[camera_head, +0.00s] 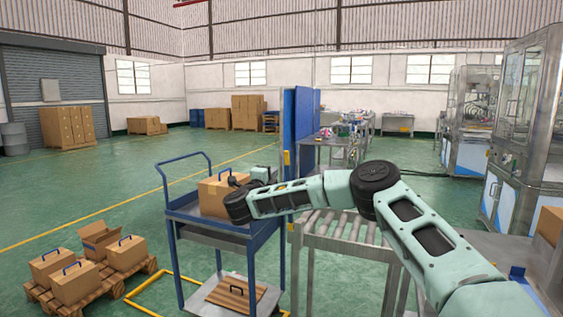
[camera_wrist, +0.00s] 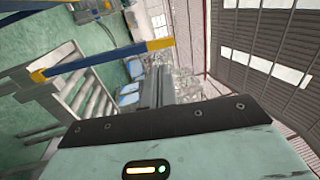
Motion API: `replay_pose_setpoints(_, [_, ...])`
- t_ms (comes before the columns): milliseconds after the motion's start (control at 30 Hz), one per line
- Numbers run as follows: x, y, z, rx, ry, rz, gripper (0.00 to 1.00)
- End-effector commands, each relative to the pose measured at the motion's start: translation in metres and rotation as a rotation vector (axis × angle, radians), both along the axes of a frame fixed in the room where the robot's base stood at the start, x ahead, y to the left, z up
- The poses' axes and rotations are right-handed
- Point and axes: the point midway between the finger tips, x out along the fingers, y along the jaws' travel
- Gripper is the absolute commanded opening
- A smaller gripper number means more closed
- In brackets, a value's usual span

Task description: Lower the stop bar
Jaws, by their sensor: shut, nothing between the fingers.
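The stop bar, blue with yellow ends, stands upright at the near left corner of the roller conveyor. In the head view its yellow top (camera_head: 286,157) shows above my forearm, which hides its middle. In the wrist view, turned on its side, the blue bar (camera_wrist: 98,61) runs from a yellow lower end to a yellow upper end. My gripper (camera_head: 264,173) is shut and empty, beyond my wrist and just left of the bar's top, apart from it as far as I can tell. Its fingertips are hard to make out.
The roller conveyor (camera_head: 345,226) lies right of the bar, partly under my arm. A blue cart (camera_head: 205,229) with a cardboard box (camera_head: 214,196) stands close on the left. A tall blue panel (camera_head: 297,118) rises behind. A pallet with boxes is at lower left; the floor beyond is open.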

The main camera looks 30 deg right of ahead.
Motion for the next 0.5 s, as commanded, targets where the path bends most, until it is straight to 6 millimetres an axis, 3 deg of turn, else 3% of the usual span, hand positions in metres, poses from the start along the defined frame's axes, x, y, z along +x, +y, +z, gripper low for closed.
replay_pose_setpoints(300, [0.038,-0.050,0.013,0.001,0.002,-0.003,0.00])
replay_pose_setpoints(500, [0.053,-0.067,0.017,0.001,0.000,0.001,0.00])
